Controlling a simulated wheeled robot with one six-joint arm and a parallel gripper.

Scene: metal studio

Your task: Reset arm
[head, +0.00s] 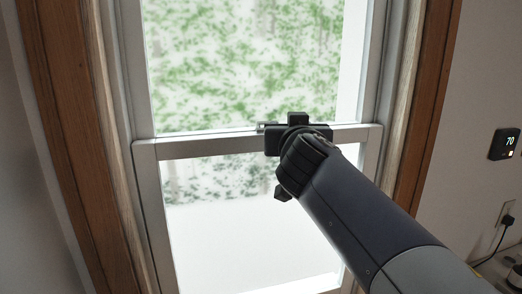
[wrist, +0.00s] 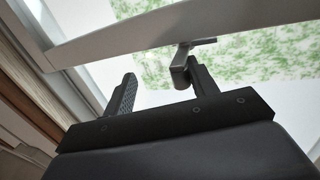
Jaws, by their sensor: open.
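My gripper (wrist: 160,88) is open in the wrist view, its two dark fingers apart. A grey metal window latch (wrist: 182,66) shows beside the right finger, below the sash rail; I cannot tell whether they touch. Nothing is held between the fingers. In the head view my arm reaches up from the lower right to the middle rail (head: 200,146) of the window, and the black wrist covers most of the latch and the fingers.
The window has a wooden frame (head: 412,130) and two glass panes with green foliage and snow behind. A thermostat (head: 503,144) and an outlet with a plug (head: 507,219) are on the right wall. Several small items sit at the lower right edge.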

